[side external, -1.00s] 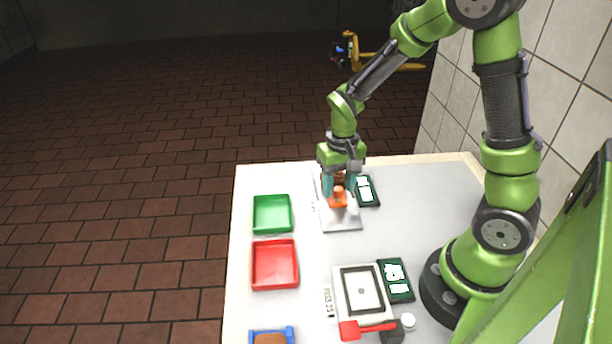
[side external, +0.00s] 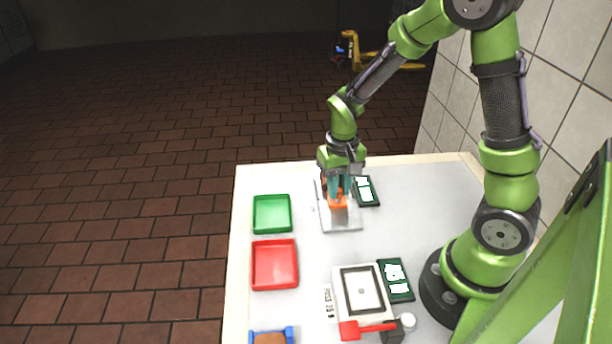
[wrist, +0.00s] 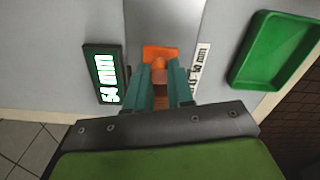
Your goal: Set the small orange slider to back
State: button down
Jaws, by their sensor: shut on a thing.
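The small orange slider (side external: 337,202) sits on a pale grey plate (side external: 343,223) at the far part of the table. In the wrist view the slider (wrist: 160,53) shows its flat orange base and a round knob. My gripper (side external: 339,193) points down over it. Its two teal fingers (wrist: 160,88) stand on either side of the knob and are shut on it. Part of the knob and the near end of the plate are hidden by the fingers.
A dark display (side external: 367,191) stands right of the plate. Green (side external: 272,214) and red (side external: 274,264) trays lie at left. A framed white panel (side external: 361,293), a second display (side external: 396,280) and a red-handled tool (side external: 366,329) lie at the front.

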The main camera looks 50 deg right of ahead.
jog(key=shift+s+a, duration=1.05)
jog(key=c, duration=1)
grip_release()
notch_tip(320, 180, up, 17)
jog(key=shift+f, duration=0.1)
jog(key=s+a+r+t, duration=0.1)
jog(key=s+t, duration=0.1)
jog(key=s+a+r+n+t+y, duration=0.1)
jog(key=s+a+t, duration=0.1)
jog(key=s+a+r+n+t+y, duration=0.1)
jog(key=s+a+t, duration=0.1)
jog(key=s+t, duration=0.1)
jog(key=shift+a+r, duration=0.25)
jog(key=shift+r, duration=0.15)
